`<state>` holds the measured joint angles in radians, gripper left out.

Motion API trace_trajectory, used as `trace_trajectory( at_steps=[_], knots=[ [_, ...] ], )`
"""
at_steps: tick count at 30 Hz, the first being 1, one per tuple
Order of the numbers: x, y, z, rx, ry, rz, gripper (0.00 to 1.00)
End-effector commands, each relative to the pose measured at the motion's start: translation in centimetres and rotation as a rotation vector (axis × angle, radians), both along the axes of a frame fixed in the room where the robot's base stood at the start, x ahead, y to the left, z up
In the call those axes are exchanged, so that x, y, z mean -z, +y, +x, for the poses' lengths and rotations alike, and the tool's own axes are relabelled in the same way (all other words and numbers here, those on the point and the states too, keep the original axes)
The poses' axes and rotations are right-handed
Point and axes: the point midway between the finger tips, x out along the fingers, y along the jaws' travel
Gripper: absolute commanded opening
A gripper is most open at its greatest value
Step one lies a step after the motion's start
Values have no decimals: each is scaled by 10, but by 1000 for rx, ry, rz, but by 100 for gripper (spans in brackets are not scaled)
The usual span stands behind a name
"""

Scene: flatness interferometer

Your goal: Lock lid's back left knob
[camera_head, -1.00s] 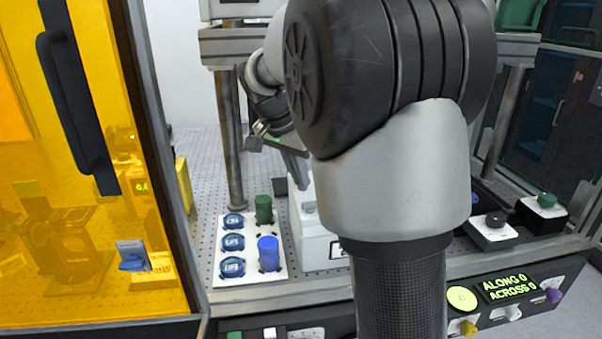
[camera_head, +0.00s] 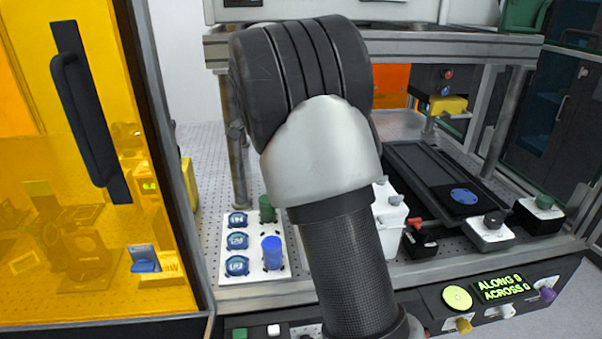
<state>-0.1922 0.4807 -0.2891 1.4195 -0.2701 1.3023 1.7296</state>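A white box (camera_head: 392,232) stands on the perforated bench, its left part hidden behind my arm. Small grey knobs show on its top, one at the back (camera_head: 381,180) and one nearer the front right (camera_head: 395,199). I cannot tell whether they are locked. The lid's back left knob is not clearly visible; my arm covers that area. My gripper is hidden behind my own arm, so its fingers and anything in them do not show.
A white plate (camera_head: 232,279) with blue discs, a blue cylinder (camera_head: 272,252) and a green cylinder (camera_head: 267,209) lies left of my arm. A black tray (camera_head: 418,180) lies right of the box. A metal post (camera_head: 238,170) and an orange door (camera_head: 60,250) stand at left.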

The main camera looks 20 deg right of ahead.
Motion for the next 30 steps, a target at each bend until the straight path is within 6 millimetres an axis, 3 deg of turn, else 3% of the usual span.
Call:
trace_trajectory(
  at_steps=[15,19,30],
  knots=[
    [-1,1,1,19,-4,1,0],
    [-1,0,1,19,-3,2,25],
    [-4,2,1,19,-2,1,25]
  ],
)
